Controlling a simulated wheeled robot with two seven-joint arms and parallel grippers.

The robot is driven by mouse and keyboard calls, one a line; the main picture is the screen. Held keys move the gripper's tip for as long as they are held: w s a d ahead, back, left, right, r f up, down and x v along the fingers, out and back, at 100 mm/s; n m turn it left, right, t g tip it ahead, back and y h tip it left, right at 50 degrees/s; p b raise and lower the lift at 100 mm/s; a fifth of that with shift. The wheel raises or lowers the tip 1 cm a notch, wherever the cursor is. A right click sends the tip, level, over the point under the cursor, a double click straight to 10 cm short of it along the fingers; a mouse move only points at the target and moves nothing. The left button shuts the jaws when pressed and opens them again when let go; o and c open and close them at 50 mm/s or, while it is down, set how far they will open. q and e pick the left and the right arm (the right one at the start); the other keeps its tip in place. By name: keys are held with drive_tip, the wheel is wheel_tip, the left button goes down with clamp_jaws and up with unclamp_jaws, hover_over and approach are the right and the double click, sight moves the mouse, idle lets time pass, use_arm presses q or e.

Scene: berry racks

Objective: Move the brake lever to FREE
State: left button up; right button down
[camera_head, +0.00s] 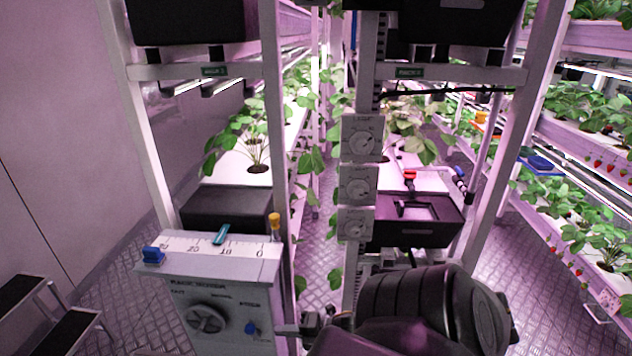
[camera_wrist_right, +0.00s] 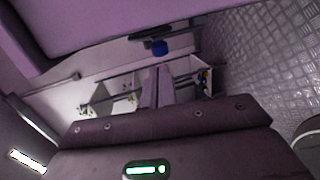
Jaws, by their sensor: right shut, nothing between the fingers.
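A pale control box (camera_head: 215,265) stands at the lower left of the head view, with a blue lever knob (camera_head: 251,328) low on its front. The small lettering there is too blurred for me to read as FREE or any other mark, so I cannot tell which control is the brake lever. My right gripper (camera_wrist_right: 158,75) is shut and empty in the wrist view, its fingers pointing toward a blue knob (camera_wrist_right: 161,47). In the head view my dark right arm hides most of that gripper, beside the box's right edge. My left gripper is not in view.
White rack posts (camera_head: 277,110) and dial plates (camera_head: 358,184) stand close by. A black step (camera_head: 68,330) is at left.

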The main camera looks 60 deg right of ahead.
drive_tip(key=b+v, duration=0.1)
drive_tip(key=v, duration=0.7)
drive_tip(key=shift+f, duration=0.3)
